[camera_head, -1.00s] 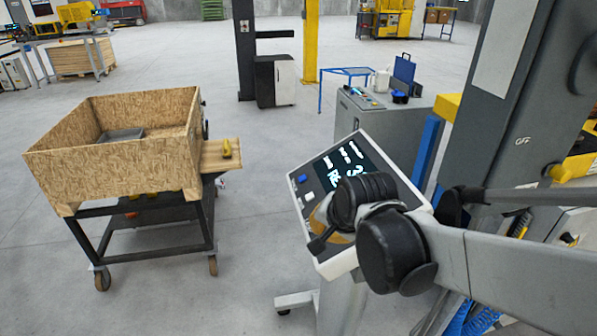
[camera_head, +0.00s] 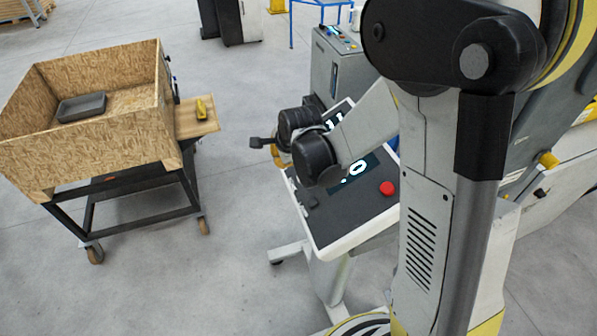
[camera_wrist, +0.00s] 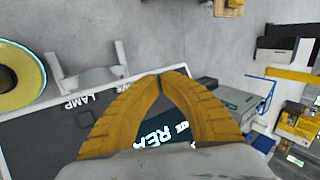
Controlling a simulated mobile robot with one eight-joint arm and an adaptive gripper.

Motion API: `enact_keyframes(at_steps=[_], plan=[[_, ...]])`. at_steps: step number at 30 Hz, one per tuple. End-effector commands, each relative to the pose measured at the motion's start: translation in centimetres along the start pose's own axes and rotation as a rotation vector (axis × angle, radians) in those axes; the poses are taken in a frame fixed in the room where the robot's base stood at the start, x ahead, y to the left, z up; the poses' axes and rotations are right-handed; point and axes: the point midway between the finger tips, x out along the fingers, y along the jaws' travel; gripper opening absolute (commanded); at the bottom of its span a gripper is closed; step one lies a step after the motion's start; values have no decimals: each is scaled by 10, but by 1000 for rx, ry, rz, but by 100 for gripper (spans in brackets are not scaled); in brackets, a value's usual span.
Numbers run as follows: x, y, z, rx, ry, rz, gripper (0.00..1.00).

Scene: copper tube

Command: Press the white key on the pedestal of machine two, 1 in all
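The pedestal's tilted control panel (camera_head: 335,222) has a white rim, a dark face, a lit screen (camera_head: 352,172) and a red round button (camera_head: 387,188). A dark key (camera_head: 313,203) shows near its lower left. My gripper (camera_head: 280,158) is over the panel's left part, mostly hidden behind my wrist. In the wrist view my gripper's yellow fingers (camera_wrist: 161,79) meet at their tips with nothing between them, in front of the panel (camera_wrist: 40,135). A small greyish key (camera_wrist: 86,119) lies left of the fingers. I cannot clearly make out the white key in the head view; contact is not visible.
A wooden-sided cart (camera_head: 90,135) stands at the left, with a grey tray (camera_head: 82,107) inside and a yellow object (camera_head: 201,108) on its side shelf. A grey cabinet (camera_head: 335,65) stands behind the pedestal. Open floor lies between cart and pedestal.

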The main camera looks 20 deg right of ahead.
Motion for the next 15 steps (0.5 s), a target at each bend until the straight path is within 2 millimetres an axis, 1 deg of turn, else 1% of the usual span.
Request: enact_keyframes(at_steps=[5, 8, 15], plan=[[2, 1, -1, 0, 0, 0, 0], [7, 5, -5, 1, 1, 0, 0], [31, 22, -21, 2, 1, 0, 0]])
